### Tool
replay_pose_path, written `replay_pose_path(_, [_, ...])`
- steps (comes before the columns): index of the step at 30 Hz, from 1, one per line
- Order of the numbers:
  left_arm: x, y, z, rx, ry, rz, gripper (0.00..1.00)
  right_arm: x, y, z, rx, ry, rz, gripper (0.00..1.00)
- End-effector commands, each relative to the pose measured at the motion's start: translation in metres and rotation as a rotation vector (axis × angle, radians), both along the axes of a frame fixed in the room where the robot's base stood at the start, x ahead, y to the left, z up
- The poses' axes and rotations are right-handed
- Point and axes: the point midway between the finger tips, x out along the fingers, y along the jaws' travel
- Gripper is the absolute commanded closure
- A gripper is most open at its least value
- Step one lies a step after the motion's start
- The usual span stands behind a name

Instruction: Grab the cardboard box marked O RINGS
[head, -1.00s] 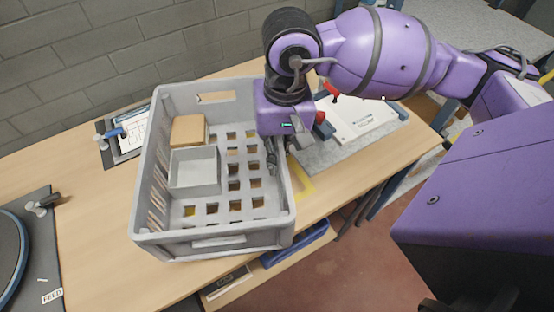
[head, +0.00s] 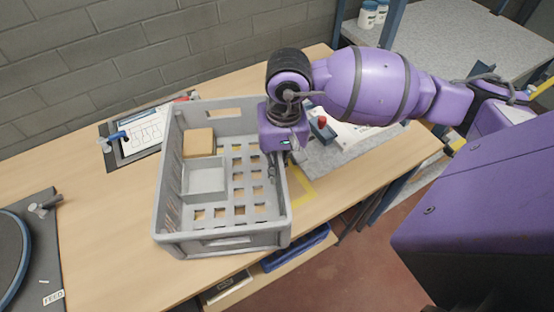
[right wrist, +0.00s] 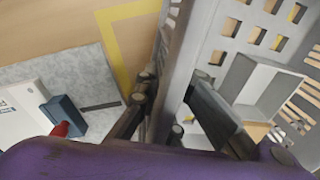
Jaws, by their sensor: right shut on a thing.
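A plain tan cardboard box (head: 199,142) lies in the far left part of a grey plastic crate (head: 222,242). No O RINGS marking is readable on it. A small open grey tray (head: 204,180) is beside the box, nearer the front; the tray also shows in the right wrist view (right wrist: 268,82). My right gripper (head: 272,166) is at the crate's right wall, away from the box. In the right wrist view its fingers (right wrist: 174,82) stand on both sides of that wall and are shut on it. My left gripper is not in view.
The crate stands on a wooden bench (head: 100,225). A clipboard (head: 143,135) lies behind its left side. A grey mat (head: 320,155) with a white panel and a red-knobbed part (head: 322,122) lies to the right.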

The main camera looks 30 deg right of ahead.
Motion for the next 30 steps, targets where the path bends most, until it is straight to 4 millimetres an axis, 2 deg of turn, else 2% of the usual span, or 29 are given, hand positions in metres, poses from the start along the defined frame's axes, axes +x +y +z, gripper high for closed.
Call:
replay_pose_path(4, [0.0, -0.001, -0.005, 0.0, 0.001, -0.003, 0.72, 0.001, 0.001, -0.003, 0.003, -0.004, 0.001, 1.0])
replay_pose_path(5, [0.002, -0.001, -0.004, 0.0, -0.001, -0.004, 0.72, 0.0, 0.0, -0.004, -0.001, 0.001, 0.0, 0.9])
replay_pose_path(9, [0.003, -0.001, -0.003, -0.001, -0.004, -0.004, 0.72, 0.0, 0.0, -0.003, -0.001, 0.0, 0.0, 0.74])
replay_pose_path(19, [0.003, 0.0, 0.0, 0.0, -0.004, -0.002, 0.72, 0.0, 0.0, 0.0, 0.0, -0.001, 0.0, 0.74])
replay_pose_path(23, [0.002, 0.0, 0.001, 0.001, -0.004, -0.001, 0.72, 0.001, -0.001, 0.012, -0.001, -0.005, 0.0, 0.74])
replay_pose_path(30, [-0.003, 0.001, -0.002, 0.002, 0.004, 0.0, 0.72, 0.0, -0.005, 0.063, -0.002, -0.007, -0.001, 0.74])
